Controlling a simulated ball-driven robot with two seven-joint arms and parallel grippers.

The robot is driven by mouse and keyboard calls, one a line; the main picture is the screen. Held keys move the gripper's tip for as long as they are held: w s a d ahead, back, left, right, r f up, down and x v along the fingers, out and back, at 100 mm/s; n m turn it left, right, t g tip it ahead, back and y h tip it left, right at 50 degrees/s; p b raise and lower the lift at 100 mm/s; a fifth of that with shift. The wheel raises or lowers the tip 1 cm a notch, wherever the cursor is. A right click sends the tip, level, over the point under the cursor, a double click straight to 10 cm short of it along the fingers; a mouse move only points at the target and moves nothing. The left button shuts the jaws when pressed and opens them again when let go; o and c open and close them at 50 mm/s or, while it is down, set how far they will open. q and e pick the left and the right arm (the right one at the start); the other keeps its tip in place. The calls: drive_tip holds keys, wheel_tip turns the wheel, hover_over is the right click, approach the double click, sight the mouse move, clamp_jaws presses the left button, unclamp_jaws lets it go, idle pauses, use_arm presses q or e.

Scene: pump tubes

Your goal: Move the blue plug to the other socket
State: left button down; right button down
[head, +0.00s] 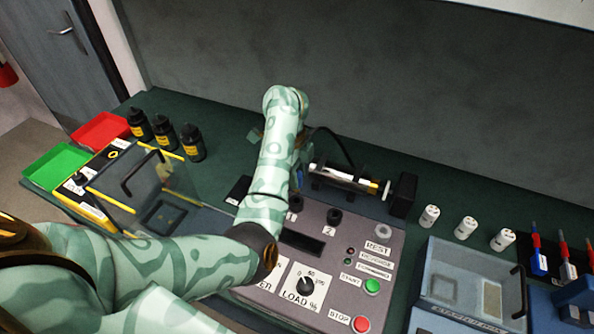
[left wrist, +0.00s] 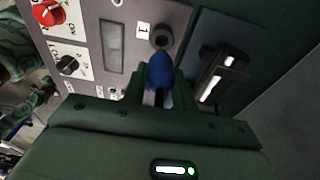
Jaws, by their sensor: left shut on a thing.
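The blue plug (left wrist: 160,72) shows between the jaws of my left gripper (left wrist: 158,98) in the left wrist view. The gripper is shut on it. Socket 1 (left wrist: 162,37) lies just beyond the plug, with its label beside it. In the head view socket 1 (head: 294,203) and socket 2 (head: 333,217) are dark round ports on the grey panel (head: 385,240), and nothing is seen standing in socket 2. My left arm hides most of its gripper there; a bit of blue (head: 299,174) shows beside the forearm. I cannot tell the plug's height over the panel. My right gripper is not in view.
A pump tube (head: 345,176) lies in a dark holder behind the sockets, with a black cable (head: 335,138) arching over. The panel has a load knob (head: 305,286), and green (head: 372,286) and red (head: 361,324) buttons. A clear-lidded box (head: 465,285) stands at right.

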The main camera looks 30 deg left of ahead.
use_arm(q)
wheel_tip(320, 180, down, 3)
drive_tip(key=shift+b, duration=0.95)
drive_tip(key=shift+f, duration=0.15)
idle(0.6)
drive_tip(key=shift+f, duration=0.1)
drive_tip(key=shift+f+b, duration=1.65)
drive_tip(key=shift+f, duration=0.05)
drive_tip(key=c, duration=1)
unclamp_jaws()
drive_tip(key=shift+c, duration=0.2)
